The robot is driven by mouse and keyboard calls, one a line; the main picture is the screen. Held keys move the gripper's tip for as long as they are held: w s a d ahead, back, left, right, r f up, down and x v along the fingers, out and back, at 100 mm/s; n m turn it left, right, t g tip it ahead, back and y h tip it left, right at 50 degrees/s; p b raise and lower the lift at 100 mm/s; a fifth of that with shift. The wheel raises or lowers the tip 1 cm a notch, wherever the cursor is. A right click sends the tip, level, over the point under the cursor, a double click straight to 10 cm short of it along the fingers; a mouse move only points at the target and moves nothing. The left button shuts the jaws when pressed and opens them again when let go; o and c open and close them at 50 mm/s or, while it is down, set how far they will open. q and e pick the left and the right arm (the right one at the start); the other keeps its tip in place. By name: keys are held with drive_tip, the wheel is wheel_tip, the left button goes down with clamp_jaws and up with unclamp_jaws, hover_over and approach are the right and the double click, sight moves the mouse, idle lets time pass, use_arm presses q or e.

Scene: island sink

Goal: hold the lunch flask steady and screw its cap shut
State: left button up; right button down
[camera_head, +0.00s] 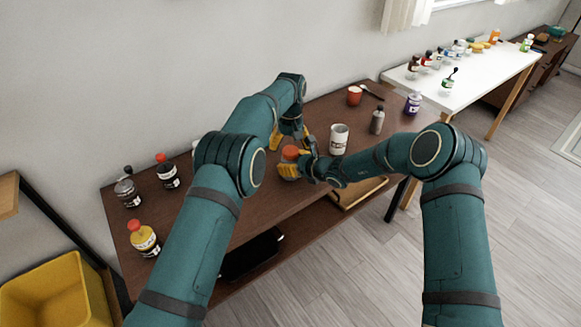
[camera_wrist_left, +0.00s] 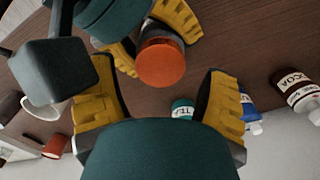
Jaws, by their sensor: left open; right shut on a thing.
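The lunch flask's orange-red cap (camera_head: 290,153) shows near the middle of the table; the cap (camera_wrist_left: 161,64) faces the camera in the left wrist view. The cap sits on the flask's top; I cannot tell how tightly. The dark flask body (camera_wrist_left: 158,33) is mostly hidden by yellow fingers. My right gripper (camera_head: 288,168) is shut around the flask body from the right. My left gripper (camera_head: 290,134) is open just behind and above the flask. Its spread fingers (camera_wrist_left: 160,85) lie on either side of the cap in the wrist view, apart from it.
On the brown table (camera_head: 240,222), a white mug (camera_head: 339,139), a grey bottle (camera_head: 377,121) and a red cup (camera_head: 354,95) stand to the right. Several bottles, including a yellow one (camera_head: 144,239), stand at the left. A white table (camera_head: 480,70) with bottles is farther right.

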use_arm(q)
wheel_tip(320, 180, up, 3)
drive_tip(key=shift+f, duration=0.2)
drive_tip(key=shift+o, duration=0.2)
drive_tip(key=shift+r+n, duration=1)
drive_tip(key=shift+r, duration=0.7)
drive_tip(key=shift+f, duration=4.05)
